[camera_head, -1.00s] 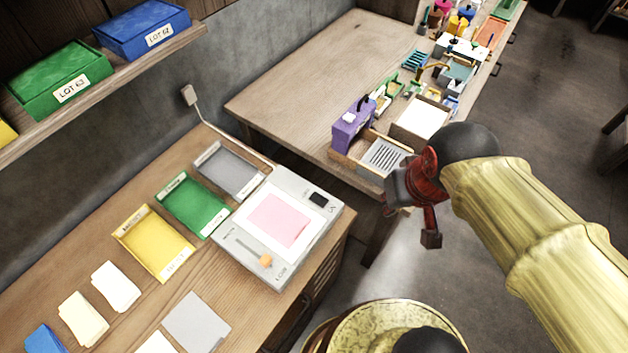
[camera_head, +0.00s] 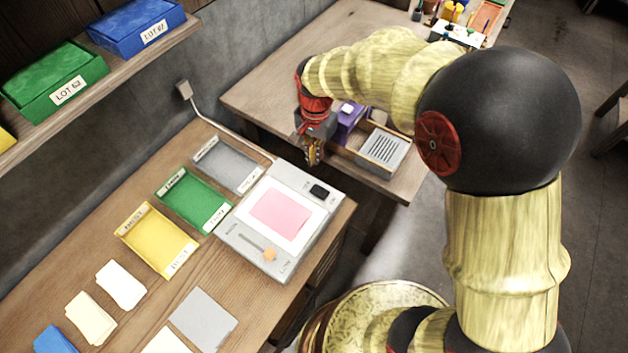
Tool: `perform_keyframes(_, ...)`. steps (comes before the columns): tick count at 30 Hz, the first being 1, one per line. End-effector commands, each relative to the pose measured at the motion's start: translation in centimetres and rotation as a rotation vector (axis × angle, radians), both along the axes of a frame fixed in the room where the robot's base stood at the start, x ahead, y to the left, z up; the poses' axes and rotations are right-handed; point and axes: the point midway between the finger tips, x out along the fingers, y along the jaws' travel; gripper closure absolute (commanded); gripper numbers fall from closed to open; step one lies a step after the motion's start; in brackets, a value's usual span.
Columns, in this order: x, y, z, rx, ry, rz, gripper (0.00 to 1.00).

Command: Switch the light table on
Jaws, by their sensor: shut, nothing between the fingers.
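The light table (camera_head: 304,251) is a pale grey box on the near wooden bench. A pink sheet (camera_head: 279,214) lies on its white panel. A black rocker switch (camera_head: 319,191) sits at its upper right corner, and an orange slider knob (camera_head: 269,254) at its lower edge. I cannot tell from the panel whether it is lit. My gripper (camera_head: 314,155) is shut and empty, pointing down. In the picture it is just above the switch corner, apart from the light table, near the gap between the benches.
Grey (camera_head: 226,165), green (camera_head: 192,199) and yellow (camera_head: 157,241) trays lie left of the light table. A white cable runs to a wall socket (camera_head: 184,91). A purple box (camera_head: 349,121) and a wooden box with a slatted insert (camera_head: 383,150) stand on the far bench, close to my gripper.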

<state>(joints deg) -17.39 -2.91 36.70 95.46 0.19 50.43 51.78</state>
Motion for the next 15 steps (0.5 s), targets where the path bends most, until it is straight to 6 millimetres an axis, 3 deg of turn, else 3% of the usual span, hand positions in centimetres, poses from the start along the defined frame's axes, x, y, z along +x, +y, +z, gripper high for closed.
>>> perform_keyframes(15,-0.11,-0.06,-0.19,-0.001,0.002,-0.061,1.00)
